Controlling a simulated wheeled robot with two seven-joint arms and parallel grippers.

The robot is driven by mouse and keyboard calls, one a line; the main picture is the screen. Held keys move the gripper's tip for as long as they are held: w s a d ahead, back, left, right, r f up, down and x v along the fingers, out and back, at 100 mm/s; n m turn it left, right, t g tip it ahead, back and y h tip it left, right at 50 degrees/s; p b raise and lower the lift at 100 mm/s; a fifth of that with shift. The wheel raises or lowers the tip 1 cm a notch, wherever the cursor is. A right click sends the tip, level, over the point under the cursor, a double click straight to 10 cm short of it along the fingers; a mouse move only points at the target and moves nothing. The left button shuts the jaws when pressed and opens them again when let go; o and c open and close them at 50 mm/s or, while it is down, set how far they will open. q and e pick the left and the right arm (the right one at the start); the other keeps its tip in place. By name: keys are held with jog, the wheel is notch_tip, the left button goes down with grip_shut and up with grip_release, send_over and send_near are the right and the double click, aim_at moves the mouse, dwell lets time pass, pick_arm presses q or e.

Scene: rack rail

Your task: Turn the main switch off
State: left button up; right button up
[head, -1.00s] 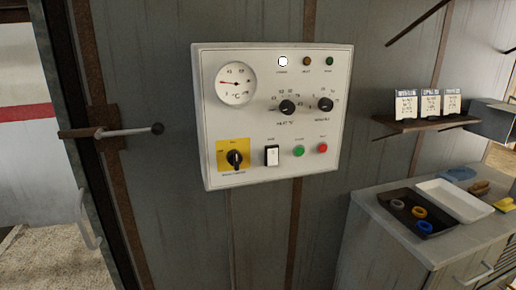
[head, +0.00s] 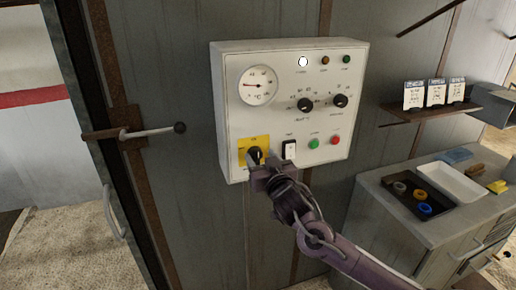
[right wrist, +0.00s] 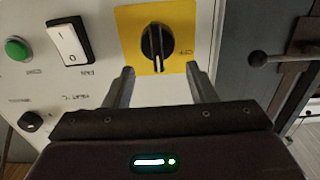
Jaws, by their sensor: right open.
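The main switch is a black rotary knob (right wrist: 157,42) on a yellow plate (right wrist: 184,16) at the lower left of the white control panel (head: 228,110). In the head view the knob (head: 255,155) is partly hidden by my right gripper (head: 268,166). In the right wrist view the two fingers of my right gripper (right wrist: 160,85) are apart, one on each side below the knob, with nothing between them. The knob's pale mark runs up and down in that view. My left gripper is not in view.
A white rocker switch (head: 290,149), a green button (head: 314,143) and a red button (head: 337,140) sit right of the knob. A door lever (head: 152,132) sticks out left of the panel. A counter with a dark tray (head: 399,205) and white tray (head: 452,180) stands at the right.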

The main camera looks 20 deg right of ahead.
aim_at(256, 156)
jog(key=shift+w+p, duration=0.4)
jog(key=shift+w, duration=1.05)
